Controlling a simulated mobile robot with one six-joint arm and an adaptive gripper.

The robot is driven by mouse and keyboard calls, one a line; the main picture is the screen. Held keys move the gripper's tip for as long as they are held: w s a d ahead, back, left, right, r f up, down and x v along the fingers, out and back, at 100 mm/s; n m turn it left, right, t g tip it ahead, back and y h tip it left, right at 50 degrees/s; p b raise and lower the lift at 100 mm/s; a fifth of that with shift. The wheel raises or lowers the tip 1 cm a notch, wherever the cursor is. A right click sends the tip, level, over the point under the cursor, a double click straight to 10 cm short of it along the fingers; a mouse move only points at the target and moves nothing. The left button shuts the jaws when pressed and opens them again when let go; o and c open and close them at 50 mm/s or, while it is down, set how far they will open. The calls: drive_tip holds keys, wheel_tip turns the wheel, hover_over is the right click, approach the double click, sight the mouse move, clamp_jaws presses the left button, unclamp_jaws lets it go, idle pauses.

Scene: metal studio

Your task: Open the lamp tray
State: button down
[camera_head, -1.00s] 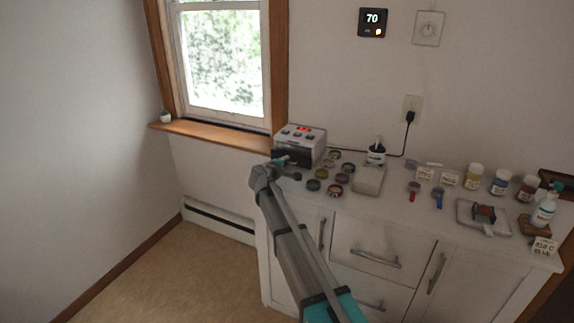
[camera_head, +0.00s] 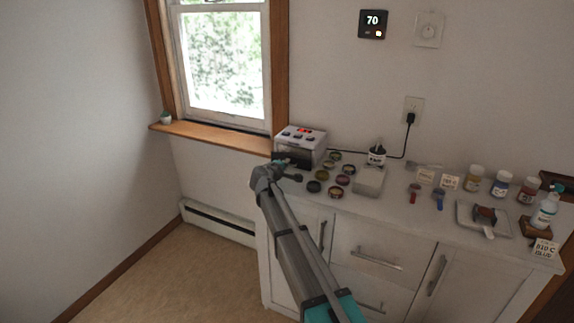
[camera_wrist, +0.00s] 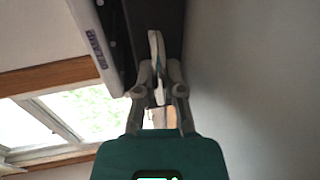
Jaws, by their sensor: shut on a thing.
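The lamp (camera_head: 301,143) is a white and dark box with a red display and several buttons on top, at the left end of the counter. Its white edge (camera_wrist: 95,45) with lettering runs down the left of the wrist view. My gripper (camera_head: 290,164) is at the lamp's dark front. In the wrist view my gripper (camera_wrist: 157,85) is shut on a thin pale strip, which looks like the tray handle (camera_wrist: 155,48). The arm hides part of the lamp's front, and I cannot tell how far the tray is out.
Several small round jars (camera_head: 336,191) stand just right of my gripper. A white tray (camera_head: 470,216), bottles and cards fill the counter's right. A window (camera_head: 221,60) is behind, at left.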

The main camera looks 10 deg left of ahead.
drive_tip(key=v, duration=0.3)
drive_tip(key=f+v, duration=0.1)
drive_tip(key=v, duration=0.2)
drive_tip(key=f+v, duration=0.1)
drive_tip(key=v, duration=0.2)
drive_tip(key=shift+s+a, duration=0.1)
drive_tip(key=shift+s, duration=0.4)
drive_tip(key=c, duration=1)
unclamp_jaws()
drive_tip(key=shift+w, duration=0.15)
